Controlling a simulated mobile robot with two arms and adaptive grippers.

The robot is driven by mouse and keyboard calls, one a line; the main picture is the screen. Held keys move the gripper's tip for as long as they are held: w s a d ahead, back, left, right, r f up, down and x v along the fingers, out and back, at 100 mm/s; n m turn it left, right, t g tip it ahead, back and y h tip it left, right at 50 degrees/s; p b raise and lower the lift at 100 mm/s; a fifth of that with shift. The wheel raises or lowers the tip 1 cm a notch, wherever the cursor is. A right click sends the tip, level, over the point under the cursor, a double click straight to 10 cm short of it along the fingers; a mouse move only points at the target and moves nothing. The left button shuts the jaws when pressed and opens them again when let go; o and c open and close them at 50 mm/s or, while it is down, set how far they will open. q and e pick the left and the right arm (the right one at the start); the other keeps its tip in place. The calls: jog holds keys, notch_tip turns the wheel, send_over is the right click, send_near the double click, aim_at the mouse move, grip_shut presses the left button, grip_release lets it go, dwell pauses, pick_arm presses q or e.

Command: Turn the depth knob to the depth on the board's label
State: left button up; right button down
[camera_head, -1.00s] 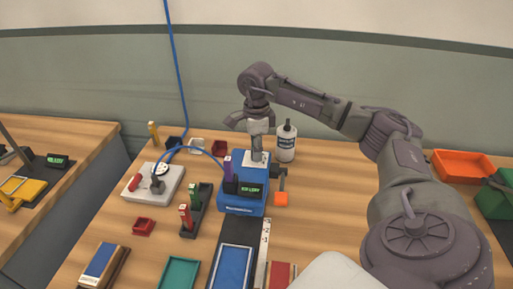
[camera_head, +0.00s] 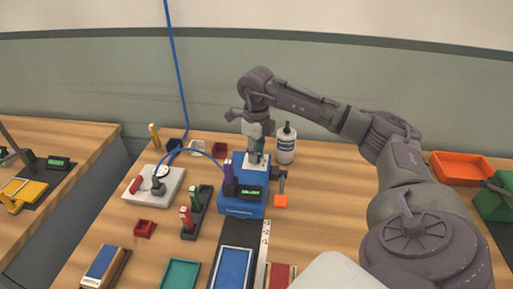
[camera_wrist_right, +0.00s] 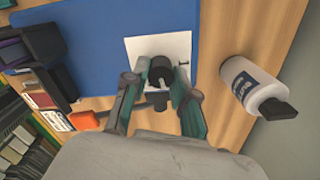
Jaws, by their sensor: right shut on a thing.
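My right gripper (camera_head: 256,152) points down over the blue machine (camera_head: 240,207) in the head view. In the right wrist view its two fingers (camera_wrist_right: 161,92) stand on either side of the black knob (camera_wrist_right: 162,68) and are shut on it. The knob sits on a white plate (camera_wrist_right: 135,50) on the machine's blue top; the fingers hide part of it. The machine's small display (camera_head: 251,192) shows green text, too small to read. A blue board (camera_head: 232,270) lies on the dark track in front of the machine; I cannot read any label on it. My left gripper is out of view.
A white bottle (camera_head: 286,147) stands close behind right of the machine; it also shows in the wrist view (camera_wrist_right: 250,85). Tool holders (camera_head: 196,212) and a white socket box (camera_head: 168,188) with a blue cable are at left.

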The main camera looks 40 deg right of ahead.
jog(key=m, duration=0.4)
jog(key=shift+m+p, duration=0.3)
jog(key=shift+m, duration=1.7)
jog(key=c, duration=0.9)
grip_release()
notch_tip(320, 180, up, 12)
jog(key=shift+r, duration=0.1)
jog(key=shift+p, duration=0.3)
